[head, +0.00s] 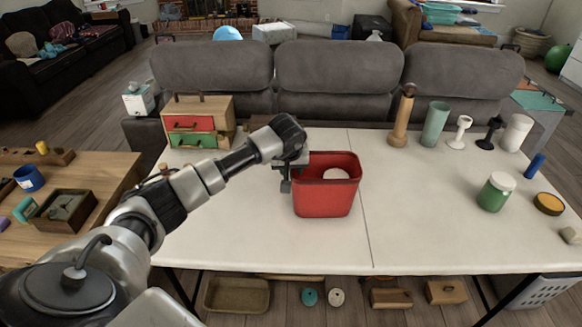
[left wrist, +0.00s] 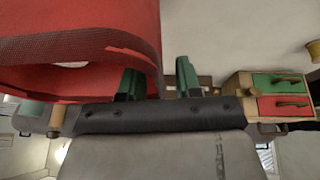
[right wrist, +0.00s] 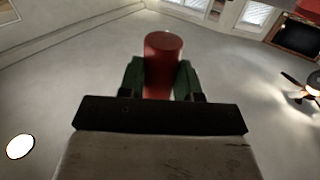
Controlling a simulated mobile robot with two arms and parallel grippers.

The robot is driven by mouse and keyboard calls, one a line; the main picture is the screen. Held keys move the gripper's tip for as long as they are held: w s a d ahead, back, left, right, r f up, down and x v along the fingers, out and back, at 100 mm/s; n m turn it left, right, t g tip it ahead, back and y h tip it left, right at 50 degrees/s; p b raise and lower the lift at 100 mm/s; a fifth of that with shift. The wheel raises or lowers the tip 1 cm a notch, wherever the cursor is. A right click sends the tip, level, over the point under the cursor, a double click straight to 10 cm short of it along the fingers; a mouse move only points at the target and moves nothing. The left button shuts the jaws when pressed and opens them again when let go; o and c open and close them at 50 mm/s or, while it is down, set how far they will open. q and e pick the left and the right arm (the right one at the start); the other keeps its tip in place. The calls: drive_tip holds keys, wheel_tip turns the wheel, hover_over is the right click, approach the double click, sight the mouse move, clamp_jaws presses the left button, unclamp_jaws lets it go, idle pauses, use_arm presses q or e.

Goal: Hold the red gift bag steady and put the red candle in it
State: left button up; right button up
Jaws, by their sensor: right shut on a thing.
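The red gift bag (head: 323,201) stands upright and open on the white table, with a pale round thing (head: 336,174) inside. My left gripper (head: 287,180) is at its left side. In the left wrist view its two fingers (left wrist: 158,82) stand apart, with the edge of the bag (left wrist: 70,22) between them and a gap beside the outer finger. My right gripper (right wrist: 160,80) is shut on the red candle (right wrist: 163,58), which stands up between its fingers. The right gripper and candle are not in the head view.
The white table (head: 420,225) is clear around the bag. A drawer box (head: 205,107) stands at the back left. A wooden bottle (head: 402,115), a green cup (head: 435,124) and a green jar (head: 496,192) stand on the right. Grey sofa (head: 340,75) behind.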

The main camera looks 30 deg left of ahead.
use_arm(q)
drive_tip(key=shift+o, duration=0.4)
drive_tip(key=o, duration=0.5)
drive_tip(key=v, duration=1.2)
